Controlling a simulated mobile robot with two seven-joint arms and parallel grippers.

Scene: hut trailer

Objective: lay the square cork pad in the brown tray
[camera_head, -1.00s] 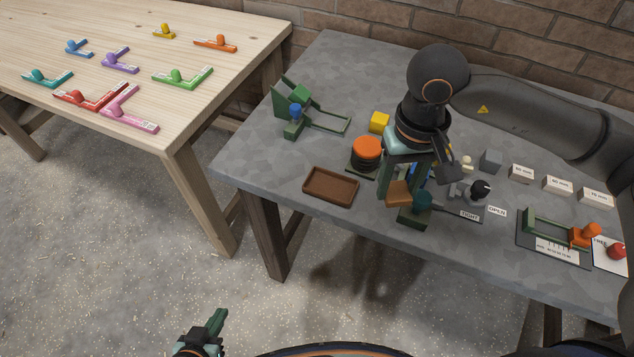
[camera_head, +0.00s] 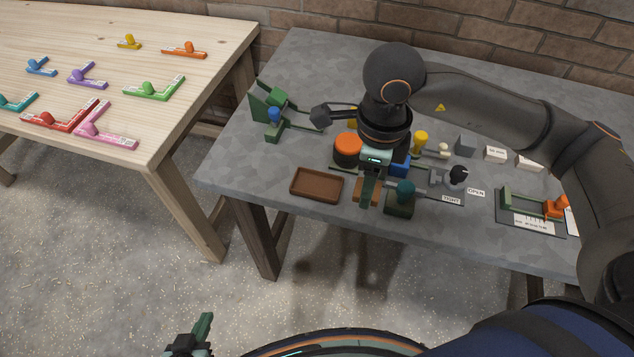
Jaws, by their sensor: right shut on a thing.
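The square cork pad (camera_head: 360,190) is light brown and shows on either side of a finger of my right gripper (camera_head: 369,190). The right gripper is shut on the pad, and the near finger hides part of it. They are just right of the brown tray (camera_head: 292,186), apart from it. The tray is shallow, rectangular and empty, near the front left of the grey table. My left gripper (camera_head: 192,338) shows at the bottom edge, over the floor, far from the tray; its jaw opening cannot be made out.
An orange-topped round item (camera_head: 347,148) stands behind the tray. A teal-knobbed green block (camera_head: 401,200) stands right of the pad. A green fixture (camera_head: 266,104) stands at the left back. The tray's left side is clear. A wooden table (camera_head: 160,125) is further left.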

